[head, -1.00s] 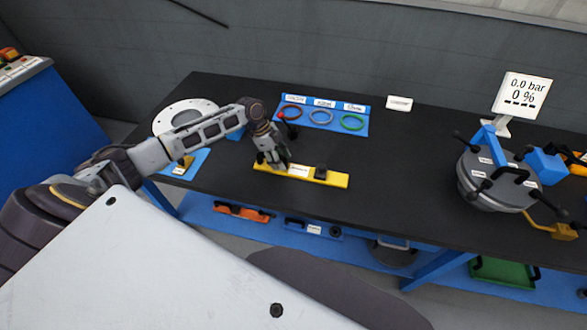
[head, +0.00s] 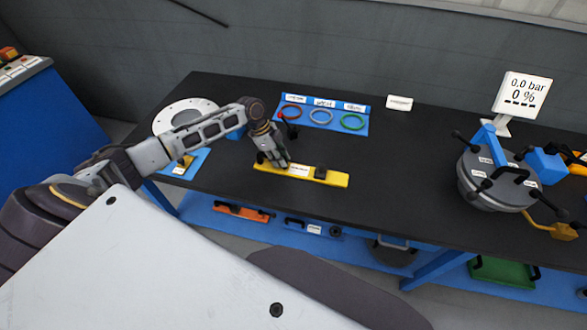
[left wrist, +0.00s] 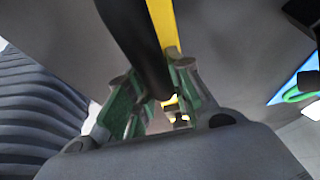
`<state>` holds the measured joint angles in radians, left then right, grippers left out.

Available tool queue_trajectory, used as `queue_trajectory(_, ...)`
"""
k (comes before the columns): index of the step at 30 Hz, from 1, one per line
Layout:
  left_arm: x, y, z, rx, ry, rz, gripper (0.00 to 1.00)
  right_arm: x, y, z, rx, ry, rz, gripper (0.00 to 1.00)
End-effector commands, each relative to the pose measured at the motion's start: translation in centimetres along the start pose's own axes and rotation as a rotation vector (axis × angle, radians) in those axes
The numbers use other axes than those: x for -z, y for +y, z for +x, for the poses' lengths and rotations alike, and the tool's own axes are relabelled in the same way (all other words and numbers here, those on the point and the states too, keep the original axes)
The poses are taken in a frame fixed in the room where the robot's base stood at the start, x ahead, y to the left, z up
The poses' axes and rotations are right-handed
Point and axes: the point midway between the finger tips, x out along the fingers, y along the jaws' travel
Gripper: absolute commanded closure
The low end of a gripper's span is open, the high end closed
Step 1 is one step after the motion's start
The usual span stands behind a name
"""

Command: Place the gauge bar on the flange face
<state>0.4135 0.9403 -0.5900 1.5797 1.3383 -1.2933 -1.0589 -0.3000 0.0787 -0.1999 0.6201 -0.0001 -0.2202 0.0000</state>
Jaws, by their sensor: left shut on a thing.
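The yellow gauge bar (head: 300,171) lies along the front part of the black bench, with a white label and a black block near its right end. My left gripper (head: 277,161) is over the left part of the bar, pointing down. In the left wrist view its green-padded fingers (left wrist: 155,108) are shut on a black handle (left wrist: 135,40), with the yellow bar (left wrist: 162,22) beside it. A pale flange ring (head: 186,114) sits at the bench's left end, partly hidden by my arm. My right gripper is not in view.
A blue tray (head: 328,128) with red, grey and green rings lies behind the bar. A clamped grey vessel (head: 492,183) and a gauge display (head: 521,97) stand at the right. The bench (head: 400,170) is clear between the bar and the vessel.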

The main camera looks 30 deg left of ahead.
Motion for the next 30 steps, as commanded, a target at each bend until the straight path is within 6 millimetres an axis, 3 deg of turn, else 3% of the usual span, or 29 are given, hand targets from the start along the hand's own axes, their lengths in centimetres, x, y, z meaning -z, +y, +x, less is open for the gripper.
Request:
queue_trajectory(14,0.5,-0.1,-1.0,0.004,0.003,0.002,1.0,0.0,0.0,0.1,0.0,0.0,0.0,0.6)
queue_trajectory(30,3.0,-0.1,-7.2,0.004,0.002,0.003,1.0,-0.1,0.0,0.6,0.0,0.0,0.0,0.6)
